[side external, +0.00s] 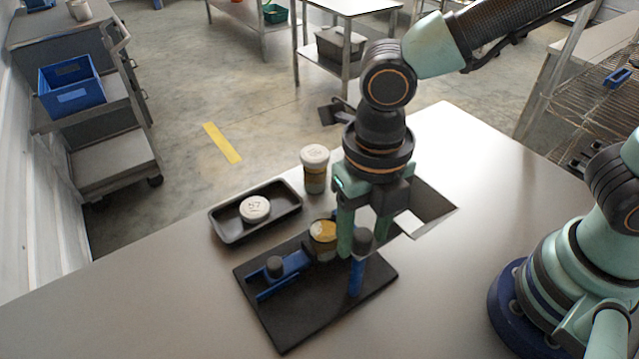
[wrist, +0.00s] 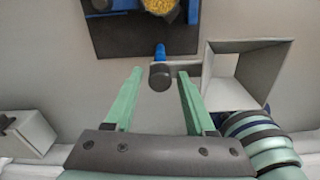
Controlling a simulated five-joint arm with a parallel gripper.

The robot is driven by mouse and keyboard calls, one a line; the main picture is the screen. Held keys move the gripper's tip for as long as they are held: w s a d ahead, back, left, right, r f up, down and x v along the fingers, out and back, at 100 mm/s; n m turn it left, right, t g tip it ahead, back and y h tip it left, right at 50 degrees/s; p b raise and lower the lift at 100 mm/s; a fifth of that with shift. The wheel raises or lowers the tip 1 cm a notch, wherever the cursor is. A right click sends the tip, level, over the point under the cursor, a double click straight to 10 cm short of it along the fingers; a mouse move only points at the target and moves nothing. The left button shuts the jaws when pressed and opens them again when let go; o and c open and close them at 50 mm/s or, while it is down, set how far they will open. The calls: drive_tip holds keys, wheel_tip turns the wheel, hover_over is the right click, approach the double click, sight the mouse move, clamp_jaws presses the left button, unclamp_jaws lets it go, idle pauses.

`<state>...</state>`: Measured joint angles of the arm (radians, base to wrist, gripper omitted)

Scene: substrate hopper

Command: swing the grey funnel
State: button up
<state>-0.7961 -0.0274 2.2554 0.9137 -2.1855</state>
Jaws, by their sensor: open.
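The grey funnel (side external: 432,202) is a square, open-topped hopper at the right of the black base plate (side external: 300,318). It also shows in the wrist view (wrist: 275,68), right of my fingers. A short arm joins it to a dark grey knob (wrist: 160,79) near the blue post (side external: 356,280). My gripper (side external: 364,246) points down with its two green fingers apart. In the wrist view my gripper (wrist: 160,73) has the knob between its fingertips, with a gap on each side. My gripper partly hides the funnel's arm in the side view.
An open jar (side external: 323,247) with yellow-brown contents stands on the plate beside a blue fork with a grey knob (side external: 274,266). A black tray (side external: 224,228) holds a white lid (side external: 255,209). A white-lidded jar (side external: 315,170) stands behind. The table's right front is clear.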

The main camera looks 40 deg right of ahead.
drive_tip(key=m, duration=0.3)
drive_tip(key=shift+m, duration=0.4)
drive_tip(key=m, duration=0.4)
drive_tip(key=shift+m, duration=0.4)
drive_tip(key=m, duration=0.3)
drive_tip(key=shift+m, duration=0.3)
drive_tip(key=m, duration=0.4)
clamp_jaws()
